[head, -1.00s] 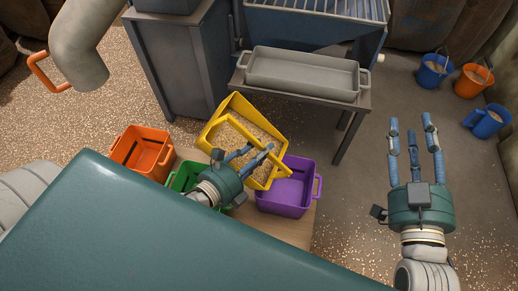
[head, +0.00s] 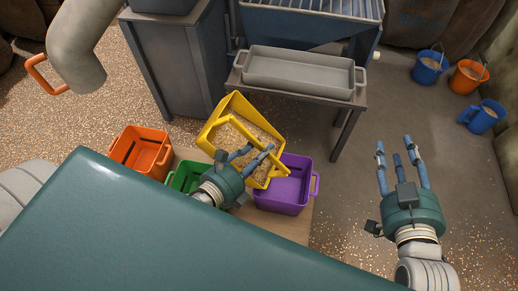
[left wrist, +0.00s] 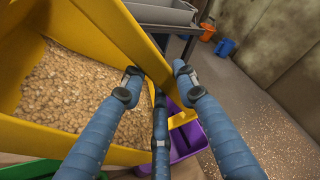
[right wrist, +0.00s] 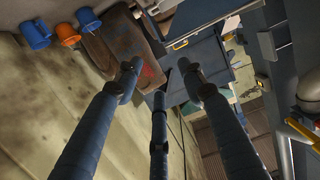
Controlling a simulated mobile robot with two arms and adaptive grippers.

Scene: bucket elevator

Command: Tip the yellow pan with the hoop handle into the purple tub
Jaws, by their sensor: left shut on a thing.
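The yellow pan (head: 219,118) holds a layer of grain-like pellets (left wrist: 80,90) and is tilted in the head view, its lower right corner over the left part of the purple tub (head: 288,194). My left gripper (head: 258,153) is shut on the pan's yellow hoop handle. In the left wrist view the handle (left wrist: 120,40) runs between the fingers, and the purple tub (left wrist: 188,143) shows below the pan. The visible tub floor looks bare. My right gripper (head: 402,150) is open and empty over the floor at the right.
An orange tub (head: 140,150) and a green tub (head: 184,178) stand left of the purple tub on a wooden table. A grey tray (head: 301,75) sits on a stand behind. Blue and orange buckets (head: 468,76) stand at the far right.

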